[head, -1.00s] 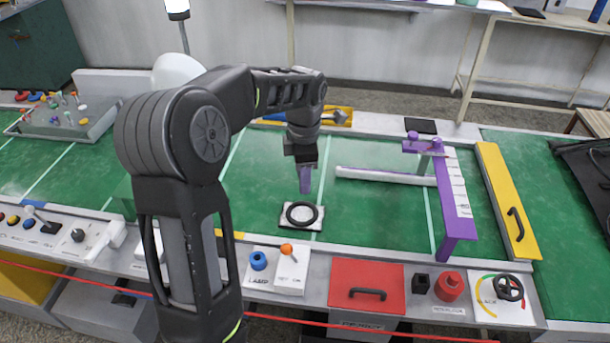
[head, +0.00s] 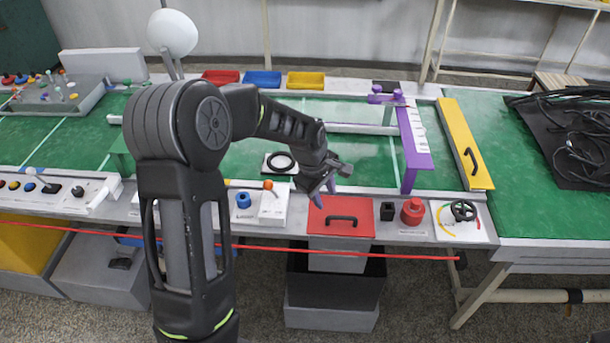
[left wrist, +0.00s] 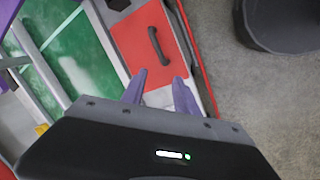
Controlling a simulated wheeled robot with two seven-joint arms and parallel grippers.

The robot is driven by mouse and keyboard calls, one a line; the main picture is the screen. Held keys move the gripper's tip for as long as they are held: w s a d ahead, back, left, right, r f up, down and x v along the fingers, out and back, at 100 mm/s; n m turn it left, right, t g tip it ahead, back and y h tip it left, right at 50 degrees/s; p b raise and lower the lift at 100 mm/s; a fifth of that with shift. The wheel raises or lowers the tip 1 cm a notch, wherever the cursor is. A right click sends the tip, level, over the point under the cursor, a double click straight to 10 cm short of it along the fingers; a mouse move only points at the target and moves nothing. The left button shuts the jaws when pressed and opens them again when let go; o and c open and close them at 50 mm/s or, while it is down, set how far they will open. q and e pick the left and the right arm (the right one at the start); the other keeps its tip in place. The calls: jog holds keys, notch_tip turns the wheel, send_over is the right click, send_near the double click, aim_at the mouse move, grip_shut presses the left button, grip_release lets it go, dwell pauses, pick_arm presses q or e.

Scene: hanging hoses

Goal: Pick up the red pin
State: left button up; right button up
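I cannot single out a red pin with certainty. A grey tray (head: 62,95) at the far left of the head view holds several small pins with coloured heads, too small to tell apart. A red knob-like piece (head: 412,212) stands on the front ledge, right of a red lid (head: 338,216). My right gripper is out of view.
A red cord (head: 290,250) runs across the front. A purple frame (head: 412,150) and a yellow panel (head: 465,143) stand at the right. A dark open bin (head: 335,277) sits below the ledge. Green belt is clear near the frame.

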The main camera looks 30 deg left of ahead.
pick_arm(q)
jog(key=s+d+f+m+h+b, duration=0.1)
jog(key=s+d+f+m, duration=0.2)
jog(key=d+f, duration=0.25)
jog(key=s+d+f+m+b, duration=0.2)
jog(key=d+f+m, duration=0.15)
jog(key=f, duration=0.35)
jog(key=s+d+f+m+h+b, duration=0.1)
jog(key=s+d+f+m, duration=0.2)
jog(key=d+f, duration=0.3)
jog(key=s+d+f+m+g+b, duration=0.1)
jog(key=s+d+f, duration=0.2)
jog(key=s, duration=0.3)
jog(key=s+d+f+m+h+b, duration=0.1)
jog(key=s+d+f+m+b, duration=0.1)
jog(key=s+f, duration=0.3)
jog(key=s+d+f+m+g+b, duration=0.1)
jog(key=s+d+f, duration=0.3)
jog(key=s, duration=0.3)
jog(key=shift+s+d+f+m+g, duration=0.25)
jog(key=shift+f+m+g, duration=0.05)
jog(key=shift+m, duration=0.05)
jog(key=shift+a, duration=0.1)
